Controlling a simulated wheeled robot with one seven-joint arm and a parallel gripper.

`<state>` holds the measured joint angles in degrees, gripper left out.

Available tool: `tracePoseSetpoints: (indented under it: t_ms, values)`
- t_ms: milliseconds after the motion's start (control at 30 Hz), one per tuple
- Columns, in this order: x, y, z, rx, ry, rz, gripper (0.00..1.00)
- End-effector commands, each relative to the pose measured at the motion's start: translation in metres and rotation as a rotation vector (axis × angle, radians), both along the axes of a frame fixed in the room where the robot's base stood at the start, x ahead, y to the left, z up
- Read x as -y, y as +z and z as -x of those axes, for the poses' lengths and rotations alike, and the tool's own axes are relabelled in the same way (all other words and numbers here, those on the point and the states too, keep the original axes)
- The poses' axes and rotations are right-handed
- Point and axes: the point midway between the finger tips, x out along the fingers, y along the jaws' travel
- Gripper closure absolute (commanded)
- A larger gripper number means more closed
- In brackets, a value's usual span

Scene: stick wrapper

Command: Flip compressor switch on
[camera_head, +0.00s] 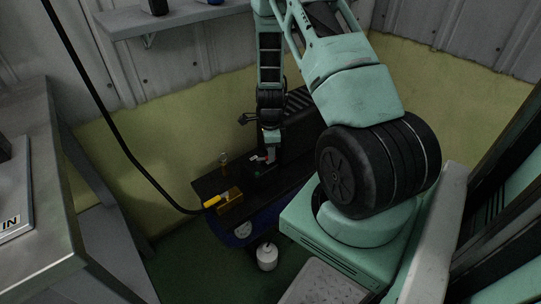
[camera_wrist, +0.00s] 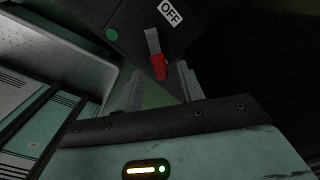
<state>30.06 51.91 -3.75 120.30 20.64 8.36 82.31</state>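The compressor (camera_head: 297,132) is a dark machine low against the yellow-green wall in the head view. In the wrist view its black switch panel (camera_wrist: 185,35) carries a white OFF label (camera_wrist: 169,13) and a green dot (camera_wrist: 112,35). The switch lever (camera_wrist: 155,54) is grey metal with a red tip, and the tip points toward my gripper. My gripper (camera_wrist: 160,84) is open, its two grey fingers apart. The red tip lies at the gap between the fingertips, nearer the right finger; I cannot tell whether they touch. In the head view my gripper (camera_head: 270,137) is beside the compressor and partly blurred.
A black hose (camera_head: 124,150) hangs down to a yellow fitting (camera_head: 211,202) by the compressor. A white container (camera_head: 267,256) stands on the green floor. A metal bench (camera_head: 50,180) is at left, and a shelf (camera_head: 170,22) is on the back wall.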

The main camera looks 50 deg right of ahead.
Motion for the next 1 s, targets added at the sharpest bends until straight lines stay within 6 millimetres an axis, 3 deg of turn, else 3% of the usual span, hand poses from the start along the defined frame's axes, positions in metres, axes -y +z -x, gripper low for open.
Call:
tracePoseSetpoints:
  t_ms: [133, 467, 600, 1000]
  values:
    - [0.0002, -0.0117, 0.0005, -0.001, -0.001, -0.001, 0.62]
    - [0.0002, -0.0135, 0.0002, 0.0, 0.0, 0.0, 0.62]
    - [0.0001, -0.0134, 0.0003, 0.0, 0.0, 0.0, 1.0]
    - [0.0016, -0.0123, -0.0014, -0.001, 0.052, -0.001, 1.0]
